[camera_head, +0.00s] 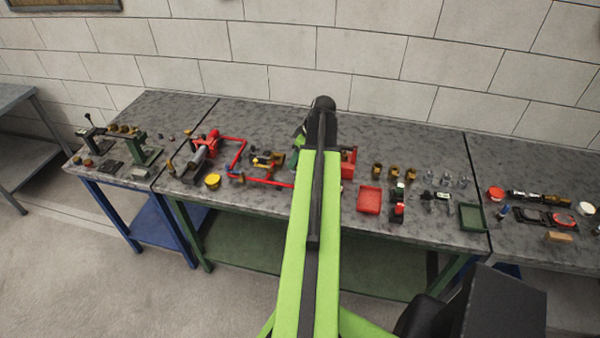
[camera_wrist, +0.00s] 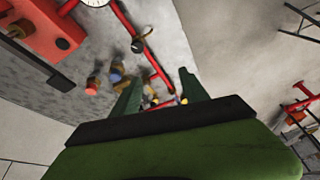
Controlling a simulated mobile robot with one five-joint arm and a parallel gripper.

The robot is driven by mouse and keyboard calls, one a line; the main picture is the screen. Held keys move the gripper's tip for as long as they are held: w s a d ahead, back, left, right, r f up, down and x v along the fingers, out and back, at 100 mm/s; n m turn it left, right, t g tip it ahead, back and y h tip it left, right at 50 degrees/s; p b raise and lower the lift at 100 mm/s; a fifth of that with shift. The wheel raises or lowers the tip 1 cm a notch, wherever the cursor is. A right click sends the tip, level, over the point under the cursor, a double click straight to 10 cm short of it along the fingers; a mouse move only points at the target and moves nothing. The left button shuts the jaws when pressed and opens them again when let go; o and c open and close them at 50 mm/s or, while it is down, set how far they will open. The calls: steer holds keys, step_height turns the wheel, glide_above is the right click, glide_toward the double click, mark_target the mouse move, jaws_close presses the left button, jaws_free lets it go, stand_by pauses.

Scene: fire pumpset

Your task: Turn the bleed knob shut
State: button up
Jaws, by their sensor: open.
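My gripper (camera_wrist: 160,88) is open in the wrist view, with its two dark green fingers apart and nothing held between them. Beyond the fingers is red pipework (camera_wrist: 148,58) with a dark fitting. Small yellow and blue pieces show near the right fingertip. A small red cylindrical cap (camera_wrist: 92,87) lies left of the fingers, beside brass parts (camera_wrist: 117,74). I cannot tell which small part is the bleed knob. In the head view, my arm covers the middle of the bench, with the red pipework (camera_head: 237,160) left of it; the fingers are mostly hidden.
A red box-shaped body (camera_wrist: 38,30) stands upper left in the wrist view. In the head view, a red tray (camera_head: 369,200) and a green tray (camera_head: 472,217) lie right of my arm. Brass fittings (camera_head: 394,173) stand behind. A block wall (camera_head: 270,48) closes the back.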

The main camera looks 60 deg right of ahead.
steer(key=s+d+r, duration=0.1)
steer(key=s+d, duration=0.4)
steer(key=shift+h, duration=0.3)
steer(key=b+x, duration=1)
steer(key=x, duration=0.1)
steer(key=b+x, duration=0.5)
steer(key=shift+w+a+f, duration=0.1)
steer(key=shift+a+f, duration=0.1)
steer(key=shift+a, duration=0.1)
steer(key=shift+w+f+b, duration=0.25)
steer(key=shift+f+b, duration=0.1)
steer(key=shift+b, duration=0.15)
steer(key=shift+r, duration=0.1)
steer(key=shift+c, duration=0.4)
